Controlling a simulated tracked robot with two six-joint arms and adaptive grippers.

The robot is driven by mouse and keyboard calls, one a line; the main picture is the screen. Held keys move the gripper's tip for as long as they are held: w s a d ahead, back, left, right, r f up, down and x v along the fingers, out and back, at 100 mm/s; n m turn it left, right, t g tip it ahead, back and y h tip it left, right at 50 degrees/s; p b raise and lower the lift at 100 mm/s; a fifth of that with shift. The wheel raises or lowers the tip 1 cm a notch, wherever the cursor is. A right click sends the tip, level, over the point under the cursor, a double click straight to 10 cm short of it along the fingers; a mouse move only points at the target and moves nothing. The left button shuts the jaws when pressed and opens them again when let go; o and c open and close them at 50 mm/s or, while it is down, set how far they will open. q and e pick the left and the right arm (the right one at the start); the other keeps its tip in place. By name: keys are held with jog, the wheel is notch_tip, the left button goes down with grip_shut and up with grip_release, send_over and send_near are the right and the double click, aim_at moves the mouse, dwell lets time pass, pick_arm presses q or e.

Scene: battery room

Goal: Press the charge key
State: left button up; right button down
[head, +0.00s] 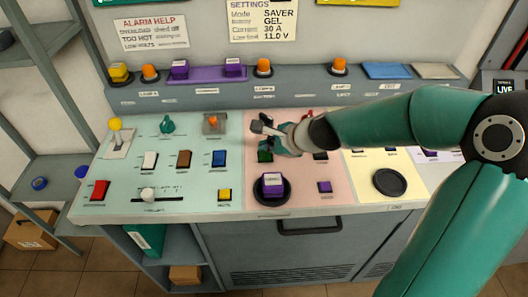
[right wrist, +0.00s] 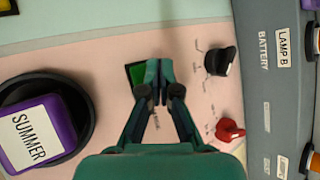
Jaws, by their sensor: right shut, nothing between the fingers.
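The control desk's pink section (head: 335,188) holds several keys. A green key (head: 265,156) sits at its upper left; no label naming the charge key is readable. My right gripper (head: 269,149) is shut and empty, pointing down at the green key. In the right wrist view its fingertips (right wrist: 153,72) lie over or right beside the green key (right wrist: 136,76) and hide part of it. I cannot tell whether they touch it. My left gripper is out of view.
A black knob (right wrist: 220,61) and a red knob (right wrist: 229,130) are close to the gripper.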

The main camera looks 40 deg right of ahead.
aim_at(266, 156)
notch_tip(266, 156, up, 5)
jog(key=p, duration=0.5)
dwell(1.0)
